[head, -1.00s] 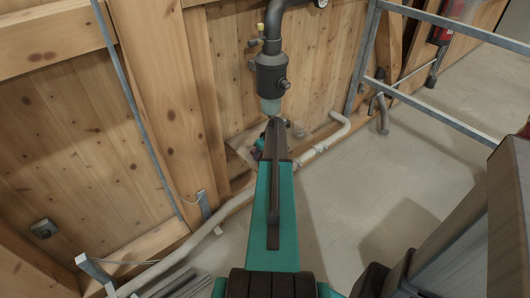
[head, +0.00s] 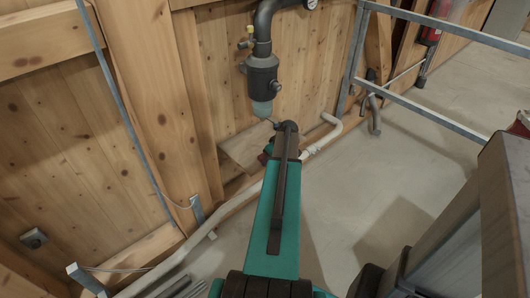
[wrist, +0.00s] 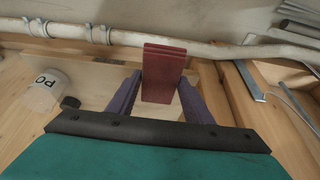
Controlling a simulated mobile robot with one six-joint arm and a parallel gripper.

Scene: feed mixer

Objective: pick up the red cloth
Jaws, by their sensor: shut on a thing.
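The red cloth (wrist: 164,72) shows as a folded, dark red block in the middle of the wrist view. My gripper (wrist: 161,84) has its two purple fingers on either side of the cloth, shut on it. The cloth stands up between the fingers, with its lower end near the black edge of the gripper body. In the head view a small bit of red (head: 263,157) shows beside the end of my arm, which hides most of the gripper. I cannot tell whether the cloth touches the board behind it.
A pale wooden board (head: 243,148) juts from the wall beside my gripper. A white cup (wrist: 42,91) with black letters stands on the left in the wrist view. A pale pipe (wrist: 130,38) runs along the wall. A dark fitting (head: 262,80) hangs above.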

